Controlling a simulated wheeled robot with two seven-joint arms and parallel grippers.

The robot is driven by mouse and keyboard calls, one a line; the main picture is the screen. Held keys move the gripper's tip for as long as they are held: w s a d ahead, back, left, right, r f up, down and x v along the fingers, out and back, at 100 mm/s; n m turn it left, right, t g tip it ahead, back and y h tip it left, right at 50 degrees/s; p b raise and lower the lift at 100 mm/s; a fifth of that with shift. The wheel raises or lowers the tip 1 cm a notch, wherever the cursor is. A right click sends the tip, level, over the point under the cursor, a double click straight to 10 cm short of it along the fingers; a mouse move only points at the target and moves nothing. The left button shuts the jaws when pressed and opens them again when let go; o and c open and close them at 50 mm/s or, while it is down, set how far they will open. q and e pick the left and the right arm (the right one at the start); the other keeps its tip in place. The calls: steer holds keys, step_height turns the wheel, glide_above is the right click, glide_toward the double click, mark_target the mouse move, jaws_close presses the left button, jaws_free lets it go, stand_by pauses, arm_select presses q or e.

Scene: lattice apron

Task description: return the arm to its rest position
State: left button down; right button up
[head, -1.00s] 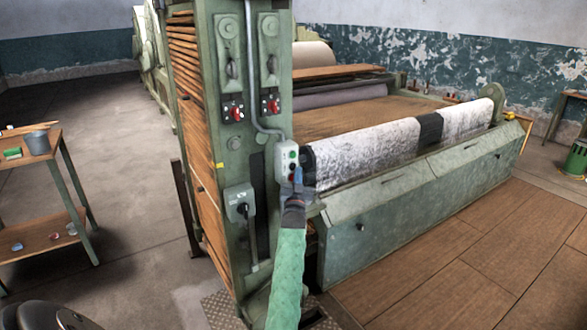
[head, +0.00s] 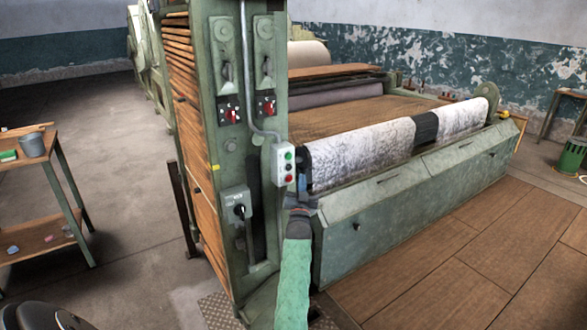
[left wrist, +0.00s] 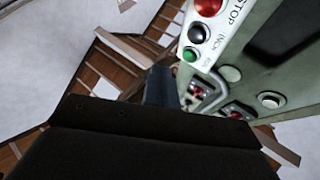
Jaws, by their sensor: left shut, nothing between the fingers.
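My left gripper (head: 302,177) is in the middle of the head view, its green-sleeved arm rising from the bottom edge. Its fingers are shut and empty, pointing up, just right of and slightly below a grey push-button box (head: 280,165). A small gap shows between fingers and box in this view. The box has green, dark and red buttons, all uncovered. In the left wrist view the dark shut fingers (left wrist: 161,88) point at the box's side of the machine, with the box (left wrist: 207,38) at upper right. My right gripper is not in view.
The box hangs on a tall green machine post (head: 232,130) with switches and a lever. A patterned cloth roll (head: 365,152) lies along the machine's front above a green apron panel (head: 400,205). A wooden side table (head: 40,243) stands left. Wooden floor boards at right are clear.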

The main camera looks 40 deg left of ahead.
arm_select(q)
step_height(320, 180, down, 6)
steer(key=w+n+g+h, duration=0.1)
steer(key=w+g+h, duration=0.1)
steer(key=g+h, duration=0.1)
steer(key=s+d+r+g+h, duration=0.1)
steer(key=s+d+g+h, duration=0.4)
steer(key=d, duration=0.5)
steer(key=s+d+f+m+g+h, duration=0.3)
steer(key=s+d+f+g, duration=0.15)
steer(key=s+d, duration=0.85)
steer(key=s+d+f+m+g, duration=0.1)
steer(key=s+d+f, duration=0.3)
steer(key=s, duration=0.8)
steer(key=s+d+f+m+g+h, duration=0.1)
steer(key=s+d+f+g, duration=0.2)
steer(key=s+f, duration=0.5)
steer(key=s+d+f+m+g+h, duration=0.1)
steer(key=s+d+f, duration=0.4)
steer(key=s, duration=1.2)
steer(key=shift+s+f+g, duration=0.4)
steer(key=shift+f+g, duration=0.35)
steer(key=shift+f, duration=0.1)
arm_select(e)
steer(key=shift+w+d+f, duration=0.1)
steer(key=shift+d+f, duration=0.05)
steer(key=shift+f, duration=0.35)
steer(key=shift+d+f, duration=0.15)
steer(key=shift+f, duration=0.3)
